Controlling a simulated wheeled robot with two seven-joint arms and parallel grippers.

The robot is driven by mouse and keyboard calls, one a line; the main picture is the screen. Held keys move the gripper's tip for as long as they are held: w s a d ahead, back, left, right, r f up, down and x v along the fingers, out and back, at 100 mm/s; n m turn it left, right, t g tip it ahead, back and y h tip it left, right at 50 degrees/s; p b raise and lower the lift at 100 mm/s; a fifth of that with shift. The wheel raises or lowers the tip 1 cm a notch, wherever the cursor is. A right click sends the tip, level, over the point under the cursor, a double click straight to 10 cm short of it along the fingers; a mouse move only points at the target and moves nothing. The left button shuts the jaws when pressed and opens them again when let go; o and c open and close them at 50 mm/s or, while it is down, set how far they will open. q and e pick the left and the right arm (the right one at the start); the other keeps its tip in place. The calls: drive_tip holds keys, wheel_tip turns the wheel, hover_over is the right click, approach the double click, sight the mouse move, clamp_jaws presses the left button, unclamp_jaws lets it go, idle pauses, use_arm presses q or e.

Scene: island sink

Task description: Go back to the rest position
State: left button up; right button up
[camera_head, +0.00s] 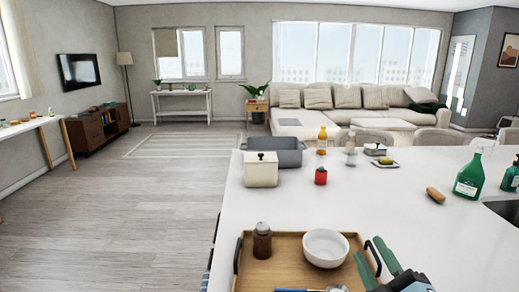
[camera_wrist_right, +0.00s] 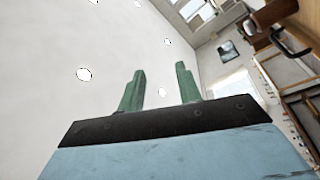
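My right gripper (camera_head: 367,250) is at the lower right of the head view, over the near part of the island counter and beside the wooden tray. Its two green fingers stand apart with nothing between them. In the right wrist view the gripper (camera_wrist_right: 160,72) also shows open and empty, with white ceiling and round lights behind the fingers. My left gripper is in neither view.
A wooden tray (camera_head: 284,242) holds a white bowl (camera_head: 325,247) and a brown shaker (camera_head: 262,240). A green spray bottle (camera_head: 469,176) stands right. The counter's middle (camera_head: 390,205) is clear.

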drive_tip(key=s+d+f+m+g+h, duration=0.2)
drive_tip(key=f+m+g, duration=0.1)
drive_tip(key=f, duration=0.2)
drive_tip(key=s+d+f+m+g+h, duration=0.1)
drive_tip(key=d+f+m+g+h, duration=0.15)
drive_tip(key=f, duration=0.25)
drive_tip(key=s+a+f+m+g+y, duration=0.25)
drive_tip(key=s+f+m+g, duration=0.25)
drive_tip(key=s+f+g, duration=0.95)
drive_tip(key=s+f+t, duration=0.1)
drive_tip(key=s+f, duration=0.2)
drive_tip(key=f, duration=1)
drive_tip(key=s+f+t, duration=0.1)
drive_tip(key=s+f, duration=0.2)
drive_tip(key=f, duration=0.9)
drive_tip(key=s+d+f+g, duration=0.1)
drive_tip(key=s+d+f, duration=0.1)
drive_tip(key=s+f, duration=1.2)
drive_tip(key=shift+s+d+f, duration=0.4)
drive_tip(key=shift+s, duration=0.35)
